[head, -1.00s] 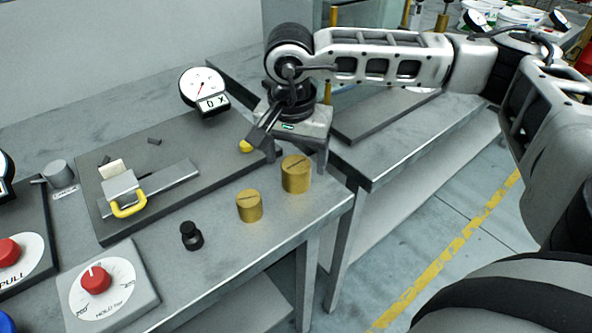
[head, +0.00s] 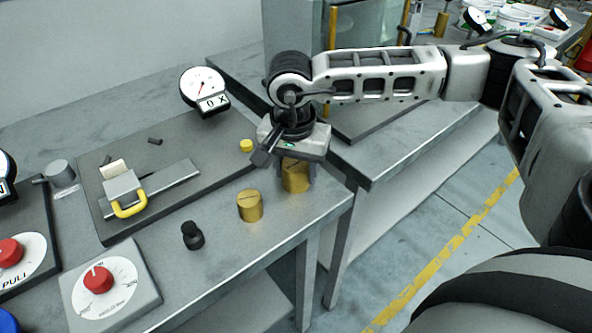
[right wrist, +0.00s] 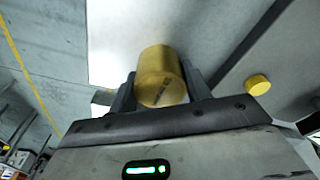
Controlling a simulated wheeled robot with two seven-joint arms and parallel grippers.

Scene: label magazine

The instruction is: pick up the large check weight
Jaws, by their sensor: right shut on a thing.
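The large check weight (head: 295,178) is a brass cylinder at the right end of the near table, seen partly below my right gripper (head: 296,172). In the right wrist view the large weight (right wrist: 161,78) stands between the two fingers of my right gripper (right wrist: 163,84), which is shut on it. In the head view it appears to stand on the table; I cannot tell any gap beneath it. A smaller brass weight (head: 250,205) stands to its left, apart from the gripper. My left gripper is not in view.
A small black knobbed weight (head: 192,235) stands left of the brass ones. Behind is a dark plate (head: 205,150) with a yellow-handled clamp (head: 128,198), a yellow button (head: 246,145) and a dial gauge (head: 204,90). A red-knob box (head: 108,290) is in front.

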